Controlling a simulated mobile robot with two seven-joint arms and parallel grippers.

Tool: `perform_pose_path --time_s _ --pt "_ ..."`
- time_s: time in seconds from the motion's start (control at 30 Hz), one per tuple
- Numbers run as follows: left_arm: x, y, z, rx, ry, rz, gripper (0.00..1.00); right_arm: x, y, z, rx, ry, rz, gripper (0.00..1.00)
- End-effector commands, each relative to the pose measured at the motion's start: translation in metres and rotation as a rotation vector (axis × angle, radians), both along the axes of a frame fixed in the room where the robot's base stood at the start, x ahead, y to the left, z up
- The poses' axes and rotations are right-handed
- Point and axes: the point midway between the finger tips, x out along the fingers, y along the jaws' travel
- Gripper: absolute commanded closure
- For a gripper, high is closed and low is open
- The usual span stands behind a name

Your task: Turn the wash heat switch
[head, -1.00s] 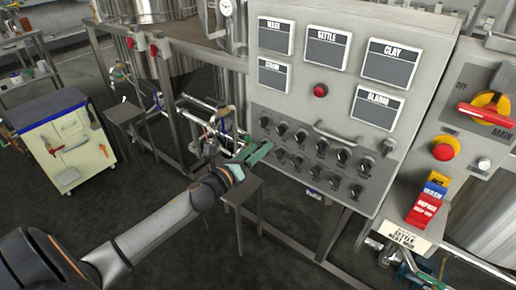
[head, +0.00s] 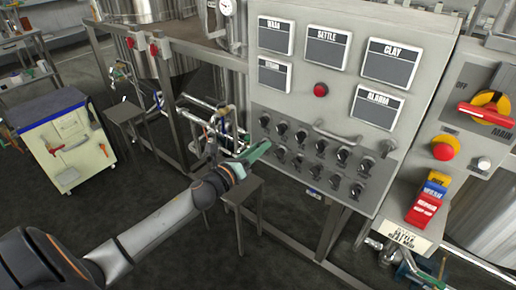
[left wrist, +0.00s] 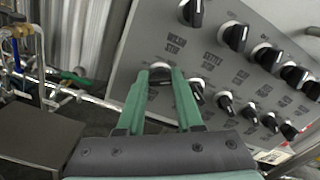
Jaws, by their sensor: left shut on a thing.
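The grey control panel (head: 300,185) carries two rows of black switch knobs on its lower part. My left gripper (head: 262,148) is at the left end of the lower row. In the left wrist view its green fingers (left wrist: 161,80) are shut on a switch knob (left wrist: 160,67), one on each side. The knob is mostly hidden between the fingertips. The label above it is blurred, so I cannot confirm it reads wash heat. Another knob (left wrist: 196,88) stands close beside the right finger. My right gripper is out of view.
A curved handle (head: 338,133) and a red lamp (head: 320,90) sit above the knobs. An emergency button (head: 445,148) and a main switch (head: 487,110) are on the box at right. A small metal table (head: 242,190) stands under my left wrist.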

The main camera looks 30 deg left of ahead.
Motion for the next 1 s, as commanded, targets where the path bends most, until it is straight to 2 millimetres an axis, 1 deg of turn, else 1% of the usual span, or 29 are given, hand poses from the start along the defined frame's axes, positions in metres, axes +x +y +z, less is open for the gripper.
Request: perform_pose_path --time_s 0.37,0.57,0.77,1.0 --pt "0.000 0.000 0.000 -0.013 0.001 0.000 1.00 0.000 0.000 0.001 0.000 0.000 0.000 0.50" --pt "0.000 0.000 0.001 -0.085 0.007 0.000 1.00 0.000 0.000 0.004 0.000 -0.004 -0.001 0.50" --pt "0.000 0.001 0.001 -0.227 0.017 0.001 1.00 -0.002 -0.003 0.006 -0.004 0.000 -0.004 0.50" --pt "0.000 0.001 0.001 -0.453 0.035 0.001 1.00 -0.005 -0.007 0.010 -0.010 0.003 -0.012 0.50"
